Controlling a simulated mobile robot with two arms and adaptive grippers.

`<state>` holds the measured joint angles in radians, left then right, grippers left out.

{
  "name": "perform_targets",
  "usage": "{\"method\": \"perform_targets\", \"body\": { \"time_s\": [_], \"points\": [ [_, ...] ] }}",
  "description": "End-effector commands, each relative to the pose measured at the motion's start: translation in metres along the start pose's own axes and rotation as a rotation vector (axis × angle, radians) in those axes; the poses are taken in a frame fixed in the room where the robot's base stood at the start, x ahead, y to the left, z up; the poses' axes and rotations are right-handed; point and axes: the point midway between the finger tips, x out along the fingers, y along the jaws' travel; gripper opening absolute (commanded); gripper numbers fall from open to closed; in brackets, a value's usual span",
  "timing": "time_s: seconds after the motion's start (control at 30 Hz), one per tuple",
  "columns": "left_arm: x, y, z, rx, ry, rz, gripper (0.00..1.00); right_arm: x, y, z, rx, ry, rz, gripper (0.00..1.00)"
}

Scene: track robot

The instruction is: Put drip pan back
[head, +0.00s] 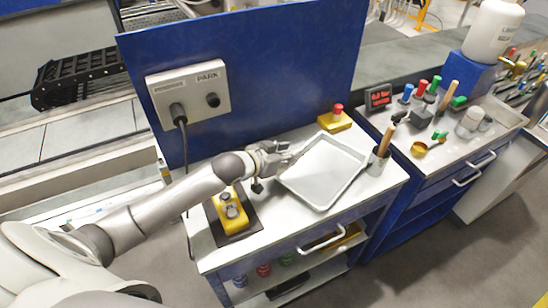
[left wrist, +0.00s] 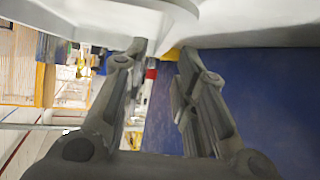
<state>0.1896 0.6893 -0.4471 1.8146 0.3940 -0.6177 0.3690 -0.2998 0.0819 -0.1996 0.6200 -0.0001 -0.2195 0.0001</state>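The drip pan (head: 322,172) is a shallow pale metal tray with a raised rim. It lies at an angle on the light top of the blue workbench (head: 285,207). My left gripper (head: 289,156) is at the pan's upper left rim in the head view. In the left wrist view, the fingers of my left gripper (left wrist: 162,55) stand apart with a gap between their tips. A pale surface with a curved edge, probably the pan (left wrist: 190,14), fills the top there, close to the tips. Contact is not clear. My right gripper is not in view.
A yellow box with a red button (head: 336,118) stands behind the pan. A cup with a wooden-handled tool (head: 378,160) is close on the right. A yellow device (head: 230,210) sits on a dark mat at front left. A blue panel (head: 290,70) rises behind.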

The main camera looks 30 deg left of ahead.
Motion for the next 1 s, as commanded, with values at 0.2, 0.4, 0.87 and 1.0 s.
{"method": "perform_targets", "body": {
  "time_s": [0.2,0.4,0.87,1.0],
  "points": [
    [-0.039,0.000,0.001,0.003,-0.002,0.000,0.27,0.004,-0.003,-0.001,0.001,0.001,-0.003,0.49],
    [-0.059,0.000,0.001,0.001,0.000,0.000,0.27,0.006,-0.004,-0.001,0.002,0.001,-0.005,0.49],
    [-0.065,0.000,0.000,0.000,0.000,0.000,0.27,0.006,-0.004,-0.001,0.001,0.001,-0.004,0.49],
    [-0.065,0.000,0.000,0.000,0.000,0.000,0.27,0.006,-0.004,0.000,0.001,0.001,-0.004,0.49]
  ]
}}
